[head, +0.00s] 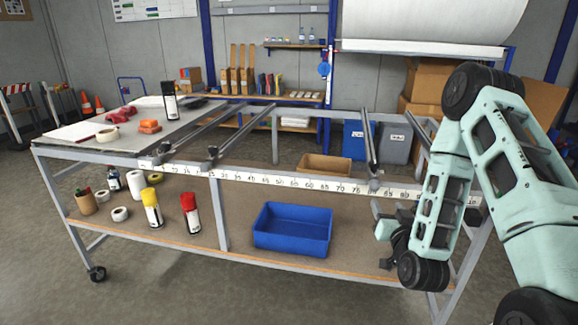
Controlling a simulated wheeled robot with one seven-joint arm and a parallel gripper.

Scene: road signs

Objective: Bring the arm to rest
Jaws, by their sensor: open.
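My arm (445,190) fills the right side of the head view, bent with its forearm hanging down. My gripper (386,232) is at its lower end, small and partly hidden by my own wrist. It is open, and I see nothing held in it. It appears in front of the right end of the workbench (290,181), near the lower shelf. I cannot tell how far it is from the bench.
A blue bin (292,229), a red-capped can (190,215) and a yellow-capped can (152,209) stand on the lower shelf. A dark-capped can (169,100) stands on the bench top near metal rails (215,135). The floor in front is clear.

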